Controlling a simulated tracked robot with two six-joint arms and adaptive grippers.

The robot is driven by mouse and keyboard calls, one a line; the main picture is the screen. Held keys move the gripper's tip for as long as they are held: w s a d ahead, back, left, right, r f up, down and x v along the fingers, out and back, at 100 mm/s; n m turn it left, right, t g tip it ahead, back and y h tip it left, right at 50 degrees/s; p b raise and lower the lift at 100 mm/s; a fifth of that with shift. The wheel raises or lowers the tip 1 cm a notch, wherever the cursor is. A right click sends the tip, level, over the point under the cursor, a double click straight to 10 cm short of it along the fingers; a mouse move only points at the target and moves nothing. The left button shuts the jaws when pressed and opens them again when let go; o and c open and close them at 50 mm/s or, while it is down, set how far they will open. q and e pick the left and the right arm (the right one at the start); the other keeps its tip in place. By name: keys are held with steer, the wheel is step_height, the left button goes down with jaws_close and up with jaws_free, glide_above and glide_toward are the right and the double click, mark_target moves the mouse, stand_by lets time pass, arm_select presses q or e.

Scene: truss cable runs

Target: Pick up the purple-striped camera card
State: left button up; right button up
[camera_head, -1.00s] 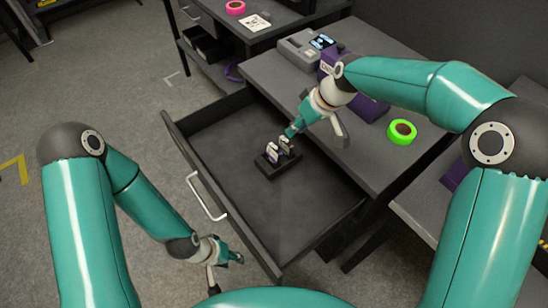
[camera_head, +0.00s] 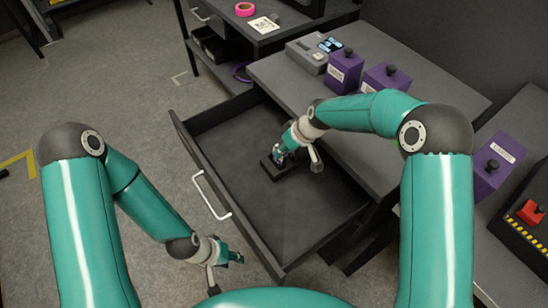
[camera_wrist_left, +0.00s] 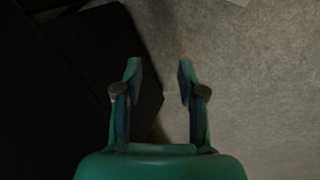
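A small dark card holder (camera_head: 278,172) sits on the floor of the open drawer (camera_head: 236,131). My right gripper (camera_head: 281,154) is down at the holder, around the place where the cards stand. It covers most of the cards, so the purple stripe cannot be made out, nor whether the fingers are closed on a card. My left gripper (camera_head: 238,257) hangs empty in front of the drawer, low over the floor. In the left wrist view its two fingers (camera_wrist_left: 160,72) are apart with nothing between them.
The drawer front with its white handle (camera_head: 211,196) stands between my arms. On the desk behind are a grey device (camera_head: 307,55) and purple boxes (camera_head: 344,72). A red button unit (camera_head: 530,212) is at the right. A pink tape roll (camera_head: 245,9) lies at the back.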

steer(key=shift+x, duration=1.4)
jaws_close()
